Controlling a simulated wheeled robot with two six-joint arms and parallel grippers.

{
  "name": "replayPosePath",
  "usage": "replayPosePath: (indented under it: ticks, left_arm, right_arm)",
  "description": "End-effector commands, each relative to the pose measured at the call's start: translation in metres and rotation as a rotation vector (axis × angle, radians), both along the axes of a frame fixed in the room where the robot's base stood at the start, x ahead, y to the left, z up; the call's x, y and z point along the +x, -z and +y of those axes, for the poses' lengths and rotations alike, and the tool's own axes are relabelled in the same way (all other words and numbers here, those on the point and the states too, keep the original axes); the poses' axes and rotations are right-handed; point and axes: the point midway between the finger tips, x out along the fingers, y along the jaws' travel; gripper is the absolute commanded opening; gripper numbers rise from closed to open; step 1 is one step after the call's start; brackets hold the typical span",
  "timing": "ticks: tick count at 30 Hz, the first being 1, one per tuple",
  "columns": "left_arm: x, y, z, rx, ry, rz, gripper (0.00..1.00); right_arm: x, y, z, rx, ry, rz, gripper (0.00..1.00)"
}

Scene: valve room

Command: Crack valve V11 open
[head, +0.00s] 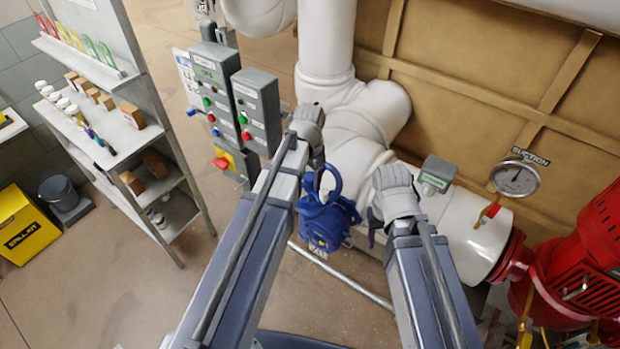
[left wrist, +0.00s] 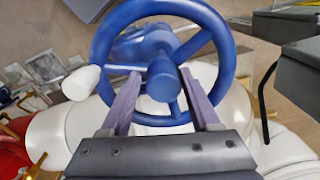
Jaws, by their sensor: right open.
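A blue valve (head: 327,220) with a handwheel sits on the white pipework, partly hidden behind my left arm. A small white tag hangs below it; I cannot read it. The left wrist view shows the blue handwheel (left wrist: 101,50) close up, with spokes and a central hub. My left gripper (left wrist: 160,76) is open, its two fingers apart on either side of the hub, over the lower part of the wheel. I cannot tell whether they touch it. In the head view my left gripper (head: 316,182) is at the wheel. My right gripper (head: 373,228) is open, right of the valve.
Grey control boxes (head: 257,108) with buttons stand left of my left gripper. A pressure gauge (head: 515,179) and red pump (head: 585,265) are at the right. A shelf (head: 112,140) stands at the left. A thin pipe (head: 340,274) runs below the valve.

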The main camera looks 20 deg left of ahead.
Motion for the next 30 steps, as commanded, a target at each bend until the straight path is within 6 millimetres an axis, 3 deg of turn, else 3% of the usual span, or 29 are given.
replayPosePath:
  ticks: [1,11,30]
  left_arm:
    - [-0.012,0.010,-0.002,0.003,0.008,0.017,0.85]
    - [-0.011,0.007,-0.003,0.001,0.010,0.018,0.85]
    - [-0.004,-0.062,-0.002,-0.002,0.004,0.013,0.85]
  right_arm:
    - [0.000,0.010,0.000,0.000,0.000,0.000,0.56]
    - [0.000,0.007,0.000,0.000,0.000,0.000,0.56]
    - [-0.001,-0.062,0.000,0.000,0.001,0.002,0.56]
